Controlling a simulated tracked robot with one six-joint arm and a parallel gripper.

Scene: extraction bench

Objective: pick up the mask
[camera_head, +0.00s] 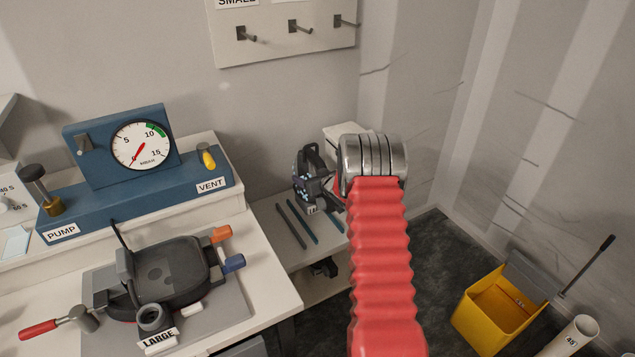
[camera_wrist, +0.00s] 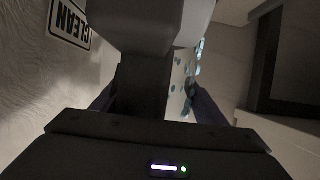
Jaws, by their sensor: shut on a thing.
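My gripper (camera_wrist: 157,85) fills the lower part of the wrist view. Its two dark fingers stand on either side of a dark, stem-like thing (camera_wrist: 140,92), and are shut on it. I cannot tell for sure that this is the mask. In the head view, my red sleeved arm reaches towards the back shelf, and its metal end hides part of that spot. A dark piece with pale blue specks (camera_head: 312,180) shows just left of the metal end; similar specks appear beside my right finger in the wrist view.
Thin rods (camera_head: 291,224) lie on the shelf. At left is a blue gauge panel (camera_head: 205,183) with PUMP and VENT labels. A dark pan-like unit (camera_head: 170,272) marked LARGE sits in front. A yellow bucket (camera_head: 480,318) stands on the floor at right. Empty hooks (camera_head: 300,27) are on the wall.

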